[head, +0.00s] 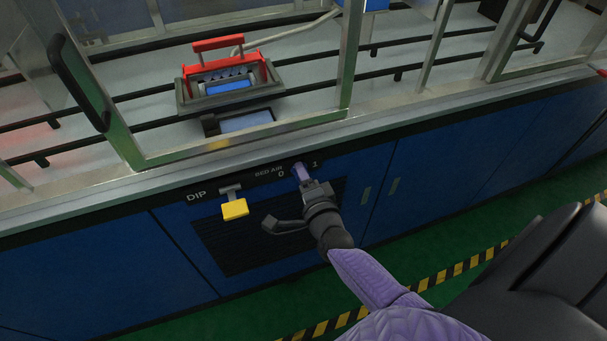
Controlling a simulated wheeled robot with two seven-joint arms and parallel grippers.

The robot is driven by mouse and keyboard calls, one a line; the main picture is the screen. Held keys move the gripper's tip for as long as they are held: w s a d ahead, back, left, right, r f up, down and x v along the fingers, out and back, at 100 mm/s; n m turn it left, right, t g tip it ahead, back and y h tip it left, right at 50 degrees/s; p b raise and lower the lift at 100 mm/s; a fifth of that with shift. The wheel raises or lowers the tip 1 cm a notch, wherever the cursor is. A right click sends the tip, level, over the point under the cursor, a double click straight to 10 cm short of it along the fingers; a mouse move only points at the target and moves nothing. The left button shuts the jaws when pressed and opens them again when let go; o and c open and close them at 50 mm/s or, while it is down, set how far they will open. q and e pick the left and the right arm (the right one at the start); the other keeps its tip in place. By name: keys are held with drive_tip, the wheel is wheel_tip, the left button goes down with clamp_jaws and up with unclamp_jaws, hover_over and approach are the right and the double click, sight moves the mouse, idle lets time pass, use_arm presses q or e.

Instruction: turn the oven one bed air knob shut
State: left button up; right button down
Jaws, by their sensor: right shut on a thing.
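The bed air knob (300,173) is a small purple-looking piece on the black label strip of the blue cabinet front, between the marks 0 and 1 under the words BED AIR. My right gripper (306,181) reaches up to it from the lower right and is shut on it. The gripper hides much of the knob, so its exact pointing direction is hard to tell. My left gripper is not in view.
A yellow tag or handle (234,209) hangs left of the knob beside the DIP label. A dark vent grille (235,245) lies below. Above are a metal-framed glass guard (240,150) and a red-handled tray unit (225,80). Green floor with striped tape (440,278) is at right.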

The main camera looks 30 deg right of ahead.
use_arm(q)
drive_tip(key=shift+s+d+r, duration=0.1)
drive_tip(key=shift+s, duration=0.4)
use_arm(e)
drive_tip(key=c, duration=0.6)
unclamp_jaws()
drive_tip(key=shift+f, duration=0.1)
drive_tip(key=o, duration=0.3)
drive_tip(key=shift+w, duration=0.1)
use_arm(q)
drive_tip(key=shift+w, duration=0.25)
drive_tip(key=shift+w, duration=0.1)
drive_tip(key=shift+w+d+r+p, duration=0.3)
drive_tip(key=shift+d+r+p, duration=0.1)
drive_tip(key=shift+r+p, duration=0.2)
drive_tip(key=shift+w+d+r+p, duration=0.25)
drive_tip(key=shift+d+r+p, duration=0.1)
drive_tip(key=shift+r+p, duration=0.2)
use_arm(e)
drive_tip(key=v, duration=1)
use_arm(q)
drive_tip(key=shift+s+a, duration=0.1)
